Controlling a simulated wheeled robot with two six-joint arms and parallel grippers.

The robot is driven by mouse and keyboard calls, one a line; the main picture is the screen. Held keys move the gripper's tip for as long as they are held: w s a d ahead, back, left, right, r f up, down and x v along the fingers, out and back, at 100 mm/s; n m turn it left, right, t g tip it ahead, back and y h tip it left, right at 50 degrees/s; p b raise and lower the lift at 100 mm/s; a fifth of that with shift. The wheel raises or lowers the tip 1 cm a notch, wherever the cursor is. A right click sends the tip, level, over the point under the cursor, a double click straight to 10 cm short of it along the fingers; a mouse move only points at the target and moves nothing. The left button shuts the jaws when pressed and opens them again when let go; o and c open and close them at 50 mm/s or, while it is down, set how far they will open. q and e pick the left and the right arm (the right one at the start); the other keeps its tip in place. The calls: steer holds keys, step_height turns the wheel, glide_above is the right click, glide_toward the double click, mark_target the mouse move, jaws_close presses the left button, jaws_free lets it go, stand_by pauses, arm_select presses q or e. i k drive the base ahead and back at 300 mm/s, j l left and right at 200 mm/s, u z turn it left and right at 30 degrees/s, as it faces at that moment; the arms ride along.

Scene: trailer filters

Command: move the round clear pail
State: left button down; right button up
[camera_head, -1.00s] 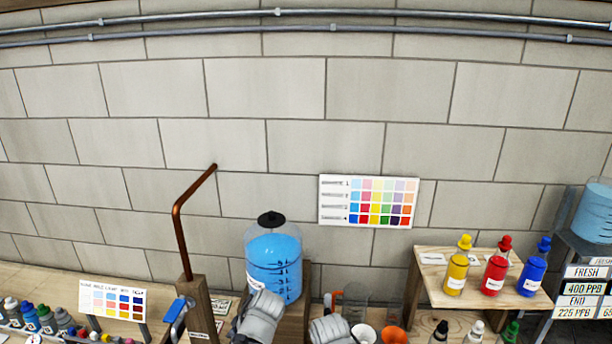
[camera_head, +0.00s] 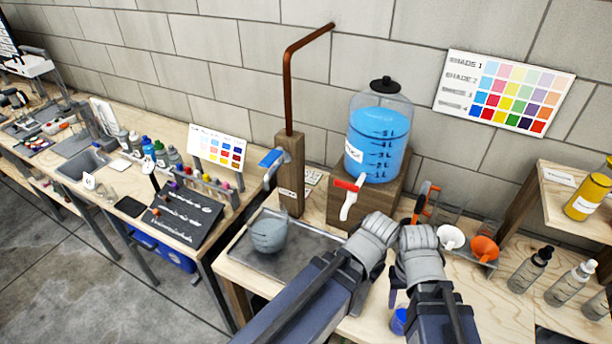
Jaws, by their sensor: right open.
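A round, greyish see-through pail (camera_head: 268,232) sits on a dark metal tray (camera_head: 300,240) at the left end of the wooden bench, below the blue-handled tap. My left gripper (camera_head: 372,238) is to the right of the pail and apart from it. Its fingertips are hidden, so I cannot tell whether it is open. My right gripper (camera_head: 418,247) is open, close beside the left one and further from the pail. Neither gripper touches the pail.
A blue-filled tank (camera_head: 377,142) with a red-handled spigot (camera_head: 348,190) stands on a wooden block behind my grippers. A copper pipe (camera_head: 288,85) rises behind the tray. Funnels (camera_head: 484,249) and bottles (camera_head: 530,268) crowd the right. A gap separates the left bench (camera_head: 125,183).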

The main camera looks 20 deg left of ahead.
mark_target(266, 221)
steer(key=j+z, duration=0.15)
steer(key=j, duration=0.4)
steer(key=j+z, duration=0.15)
steer(key=j, duration=0.35)
steer(key=k+j+z, duration=0.1)
steer(key=j, duration=0.4)
steer(key=k+j+z, duration=0.15)
steer(key=j, duration=0.4)
steer(key=j+z, duration=0.15)
steer(key=j, duration=0.35)
